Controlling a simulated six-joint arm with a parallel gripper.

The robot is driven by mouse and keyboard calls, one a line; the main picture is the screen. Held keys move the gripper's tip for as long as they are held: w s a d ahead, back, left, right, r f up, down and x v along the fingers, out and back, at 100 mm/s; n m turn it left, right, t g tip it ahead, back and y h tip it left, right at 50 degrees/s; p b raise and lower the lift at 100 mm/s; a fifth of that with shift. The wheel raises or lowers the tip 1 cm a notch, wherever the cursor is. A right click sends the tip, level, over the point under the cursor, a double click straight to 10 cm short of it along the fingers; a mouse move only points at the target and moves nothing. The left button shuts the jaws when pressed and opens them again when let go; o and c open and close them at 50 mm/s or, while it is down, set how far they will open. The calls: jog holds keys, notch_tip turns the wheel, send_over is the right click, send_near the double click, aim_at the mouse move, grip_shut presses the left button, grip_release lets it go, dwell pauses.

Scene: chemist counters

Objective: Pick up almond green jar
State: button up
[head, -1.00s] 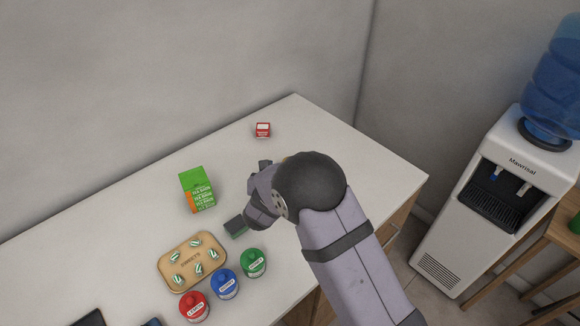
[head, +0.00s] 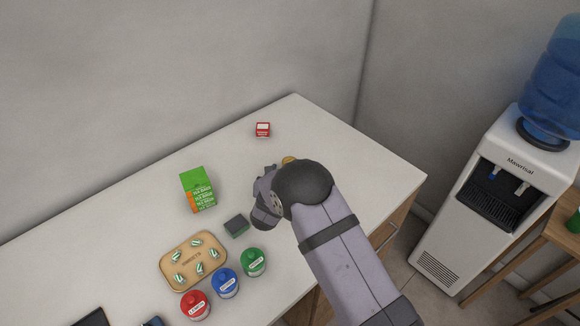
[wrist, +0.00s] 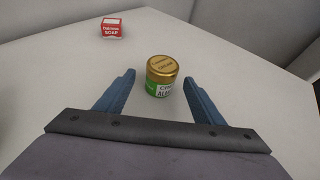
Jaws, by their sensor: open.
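The almond green jar (wrist: 160,79) has a gold lid and a green and white label with partly readable lettering. It stands upright on the white counter in the wrist view. My gripper (wrist: 159,77) is open, with its two blue fingers pointing toward the jar, one on each side of it in the picture. In the head view only a bit of gold lid (head: 289,160) shows behind my wrist, and the fingers are mostly hidden.
A red soap box (head: 263,130) stands beyond the jar. A green tea box (head: 197,190), a dark sponge-like block (head: 237,226), a wooden tray (head: 172,278) and green (head: 253,262), blue (head: 225,283) and red (head: 195,305) canisters stand to the left. The counter around the jar is clear.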

jog(key=p+x, duration=0.1)
jog(key=x, duration=0.2)
jog(key=shift+d+r+p, duration=0.1)
jog(key=shift+r+p, duration=0.05)
jog(key=shift+p, duration=0.15)
jog(key=shift+x, duration=0.8)
jog(key=c, duration=1.1)
